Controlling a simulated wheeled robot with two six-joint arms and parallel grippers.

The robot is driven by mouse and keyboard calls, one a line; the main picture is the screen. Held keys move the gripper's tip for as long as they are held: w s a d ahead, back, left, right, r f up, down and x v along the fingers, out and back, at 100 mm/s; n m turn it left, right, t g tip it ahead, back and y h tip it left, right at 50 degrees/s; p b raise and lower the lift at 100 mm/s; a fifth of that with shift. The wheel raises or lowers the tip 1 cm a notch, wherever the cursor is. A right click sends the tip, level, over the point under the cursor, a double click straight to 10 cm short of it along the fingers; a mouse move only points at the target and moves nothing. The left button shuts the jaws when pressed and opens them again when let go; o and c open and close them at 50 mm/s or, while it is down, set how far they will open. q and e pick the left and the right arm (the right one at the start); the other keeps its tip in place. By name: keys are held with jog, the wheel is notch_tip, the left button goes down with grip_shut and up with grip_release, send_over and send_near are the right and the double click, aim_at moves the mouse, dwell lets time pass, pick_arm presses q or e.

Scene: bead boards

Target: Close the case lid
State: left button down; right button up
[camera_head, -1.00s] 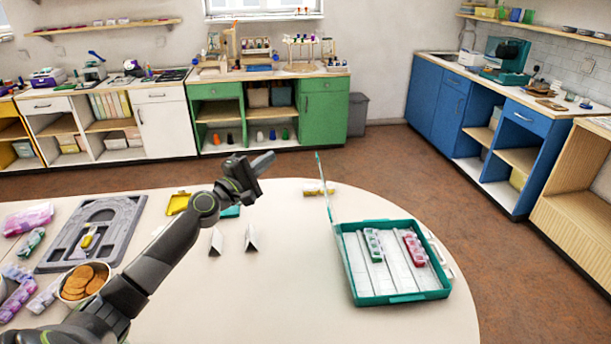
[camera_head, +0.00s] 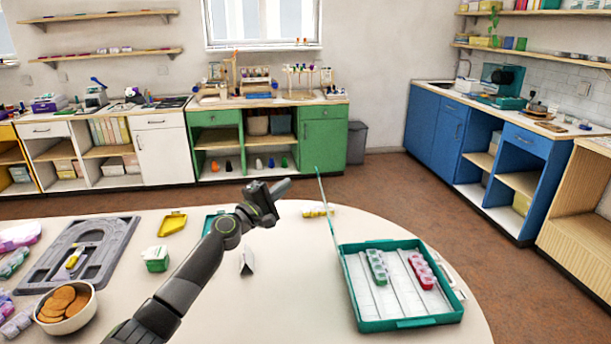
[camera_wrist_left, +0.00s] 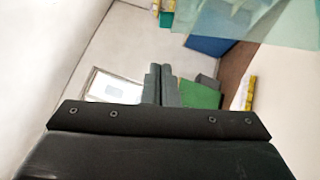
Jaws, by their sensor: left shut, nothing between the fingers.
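The teal case (camera_head: 408,322) lies open on the right part of the round table. Its clear lid (camera_head: 329,213) stands up, nearly edge-on, along the case's left side. A green bead box (camera_head: 376,267) and a red bead box (camera_head: 421,271) lie inside, with bare white slots around them. My left gripper (camera_head: 284,186) is shut and empty, in the air left of the lid and apart from it. Its shut fingers show in the left wrist view (camera_wrist_left: 160,84), with a pale teal see-through sheet, seemingly the lid (camera_wrist_left: 285,18), at the upper right. My right gripper is not in view.
A small yellow-and-clear box (camera_head: 318,211) lies behind the lid's foot. A white folded card (camera_head: 247,262), a green box (camera_head: 157,264), a yellow tray (camera_head: 172,223), a grey board (camera_head: 118,235) and a cookie bowl (camera_head: 66,325) occupy the left side. The table front centre is clear.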

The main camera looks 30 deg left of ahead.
pick_arm(q)
jog(key=w+d+r+p, duration=0.1)
jog(key=w+d+p, duration=0.1)
jog(key=w+d, duration=0.2)
jog(key=shift+w+r, duration=0.4)
jog(key=shift+w, duration=0.35)
